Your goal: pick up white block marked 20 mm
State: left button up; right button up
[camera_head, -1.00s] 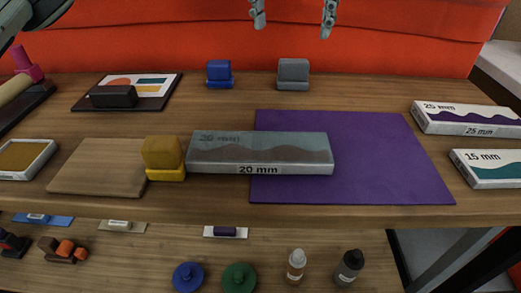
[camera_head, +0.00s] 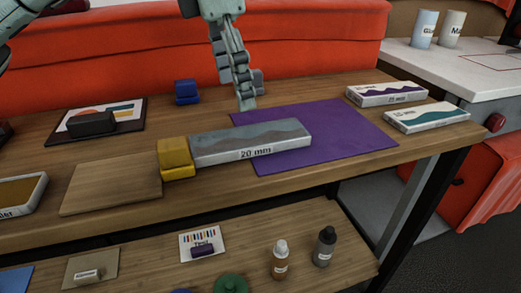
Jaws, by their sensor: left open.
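The block marked 20 mm (camera_head: 250,151) is a long whitish-grey block with a wavy grey picture on top. It lies on the wooden table, its right part over the purple mat (camera_head: 345,137). A yellow block-shaped piece (camera_head: 175,157) stands against or very near its left end. My left gripper (camera_head: 244,102) points down behind the block, near the mat's far left corner. It is open, seen nearly side-on, with nothing visible between its fingers, and apart from the block in the picture. My right gripper is out of view.
A grey piece (camera_head: 258,83) stands right beside the left gripper's fingers, partly hidden. A blue piece (camera_head: 187,92) is to its left. Blocks marked 25 mm (camera_head: 387,96) and another white one (camera_head: 427,117) lie right. A wooden board (camera_head: 110,187) lies left. Bottles stand on the lower shelf.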

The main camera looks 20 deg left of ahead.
aim_at(249, 136)
pick_arm(q)
jog(key=shift+s+f, duration=0.15)
jog(key=shift+s, duration=0.15)
jog(key=shift+d+f, duration=0.1)
jog(key=shift+f, duration=0.1)
jog(key=f, duration=0.2)
jog(key=d+f, duration=0.1)
jog(key=shift+w+f, duration=0.15)
jog(key=shift+f, duration=0.25)
jog(key=f, duration=0.3)
jog(key=shift+w+d+f, duration=0.1)
jog(key=shift+w+d, duration=0.05)
jog(key=shift+d, duration=0.15)
jog(key=shift+f, duration=0.15)
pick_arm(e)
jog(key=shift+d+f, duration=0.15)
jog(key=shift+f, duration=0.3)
pick_arm(q)
jog(key=c, duration=1.3)
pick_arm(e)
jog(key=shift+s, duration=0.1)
